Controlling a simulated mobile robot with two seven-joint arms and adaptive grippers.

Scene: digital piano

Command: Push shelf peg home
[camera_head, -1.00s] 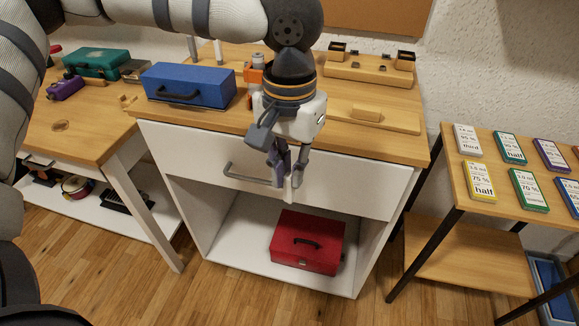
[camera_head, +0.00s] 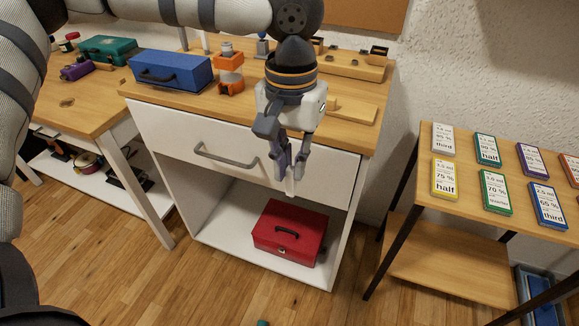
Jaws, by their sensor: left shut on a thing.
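My left gripper (camera_head: 290,188) points down in front of the white cabinet (camera_head: 258,180), before the right part of its drawer front. Its fingers are shut on a small whitish piece, perhaps the shelf peg (camera_head: 290,187), of which only a short end shows between and below the tips. I cannot tell its full shape. No peg hole can be made out in the cabinet walls. My right gripper is not in view.
A grey drawer handle (camera_head: 226,155) sticks out left of my gripper. A red box (camera_head: 290,234) sits in the open bay below. A blue toolbox (camera_head: 172,74) and an orange-and-white device (camera_head: 230,74) stand on top. A card table (camera_head: 480,212) stands right.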

